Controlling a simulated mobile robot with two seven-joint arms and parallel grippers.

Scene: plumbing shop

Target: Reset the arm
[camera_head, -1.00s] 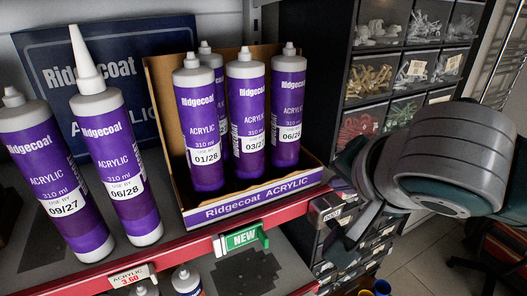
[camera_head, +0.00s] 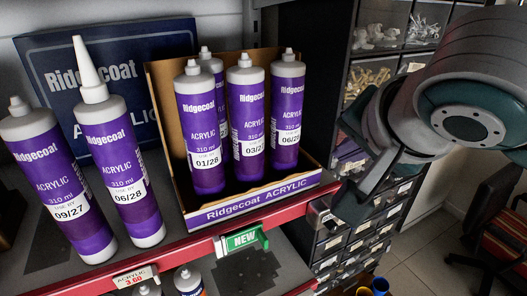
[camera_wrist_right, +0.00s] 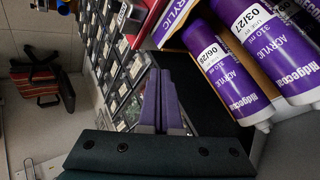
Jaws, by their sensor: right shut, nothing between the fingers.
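My right arm reaches in from the right in the head view, and its right gripper (camera_head: 350,200) hangs just right of the display box, by the end of the red shelf edge. In the right wrist view the two fingers (camera_wrist_right: 158,105) lie together with nothing between them. The open Ridgecoat display box (camera_head: 255,203) holds several purple acrylic cartridges, among them one marked 06/28 (camera_head: 287,110) at its right end. The fingers look apart from the cartridges; the exact gap cannot be judged. My left gripper is not in view.
Two cartridges (camera_head: 122,170) stand left of the box, the nearer-to-box one with a long nozzle. The red shelf edge (camera_head: 190,247) carries a green NEW tag (camera_head: 243,240). Drawer cabinets (camera_head: 385,75) stand behind my right arm. A chair (camera_head: 495,235) and open floor lie at right.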

